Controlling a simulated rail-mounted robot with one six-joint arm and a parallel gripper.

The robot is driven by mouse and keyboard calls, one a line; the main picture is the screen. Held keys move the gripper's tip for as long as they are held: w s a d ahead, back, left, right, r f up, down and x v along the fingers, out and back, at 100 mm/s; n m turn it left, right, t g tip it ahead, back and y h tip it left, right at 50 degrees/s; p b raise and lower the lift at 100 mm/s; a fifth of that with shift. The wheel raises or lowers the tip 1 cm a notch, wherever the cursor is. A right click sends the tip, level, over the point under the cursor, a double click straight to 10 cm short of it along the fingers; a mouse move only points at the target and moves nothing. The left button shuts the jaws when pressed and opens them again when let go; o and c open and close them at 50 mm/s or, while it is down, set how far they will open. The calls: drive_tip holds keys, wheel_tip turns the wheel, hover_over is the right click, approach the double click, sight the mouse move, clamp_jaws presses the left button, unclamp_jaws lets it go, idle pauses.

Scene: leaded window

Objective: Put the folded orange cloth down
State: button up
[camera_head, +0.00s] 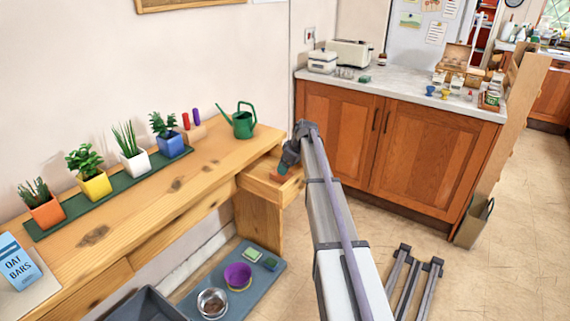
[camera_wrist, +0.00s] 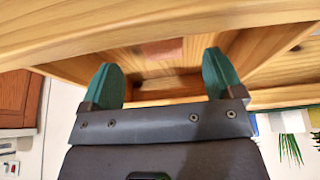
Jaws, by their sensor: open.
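The folded orange cloth (camera_wrist: 163,48) lies on the floor of the open wooden drawer (camera_wrist: 142,67), a small flat patch beyond my fingertips in the wrist view. In the head view it is a small orange-red patch (camera_head: 276,177) in the drawer (camera_head: 262,190), partly hidden by my gripper (camera_head: 283,169). My gripper, with green fingertips, also shows in the wrist view (camera_wrist: 160,70). Its fingers are spread wide with nothing between them. It points down into the drawer and appears apart from the cloth.
The drawer sticks out from the wooden bench (camera_head: 160,190). A green watering can (camera_head: 241,122) stands on the bench above it, with potted plants along the back. A cabinet (camera_head: 385,150) is close to the right. Bowls (camera_head: 238,276) sit on a floor mat below.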

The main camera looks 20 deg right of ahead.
drive_tip(key=a+p+v, duration=0.1)
drive_tip(key=p+v, duration=0.2)
drive_tip(key=v, duration=0.2)
drive_tip(key=s+a+m+g+h, duration=0.1)
drive_tip(key=s+a+m, duration=0.1)
drive_tip(key=s+a, duration=0.85)
drive_tip(key=s+a+m+g+h, duration=0.1)
drive_tip(key=s+a+m+g, duration=0.1)
drive_tip(key=s+a, duration=0.8)
drive_tip(key=s+a+m+g, duration=0.15)
drive_tip(key=s+a, duration=0.35)
drive_tip(key=s, duration=1)
drive_tip(key=shift+m+t, duration=0.25)
drive_tip(key=shift+m, duration=0.1)
drive_tip(key=r+p, duration=0.4)
drive_tip(key=p, duration=0.1)
drive_tip(key=shift+w+r, duration=0.3)
drive_tip(key=shift+o, duration=0.5)
